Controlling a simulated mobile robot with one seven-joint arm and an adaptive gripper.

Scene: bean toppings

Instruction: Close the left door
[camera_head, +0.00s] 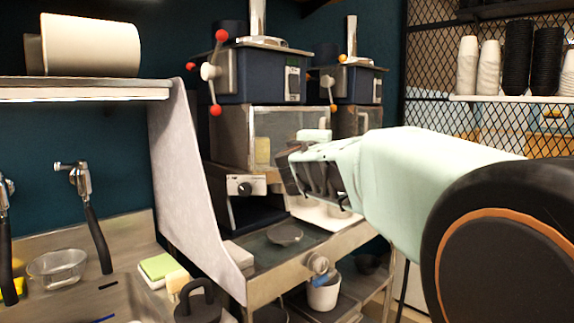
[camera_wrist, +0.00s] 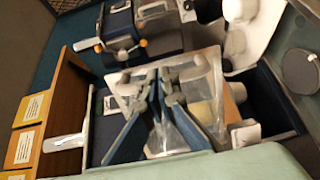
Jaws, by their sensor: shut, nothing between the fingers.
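Two dark-blue-topped machines stand on the counter in the head view. The left machine (camera_head: 258,75) has a steel lower box with a clear front panel (camera_head: 283,132), which may be the left door. I cannot make out a hinge or how far any door stands open. The right machine (camera_head: 358,84) is partly hidden behind it. My gripper (camera_head: 288,172) is in front of the left machine's lower box, shut and empty. In the wrist view my gripper (camera_wrist: 158,78) has its fingers together over a clear, steel-framed part (camera_wrist: 128,92); contact cannot be told.
A pale partition (camera_head: 195,190) stands left of the machines. A steel counter edge (camera_head: 300,265) runs below my gripper, with a small dark dish (camera_head: 285,234) on top. A mesh screen (camera_head: 490,125) and stacked cups (camera_head: 519,55) are at right.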

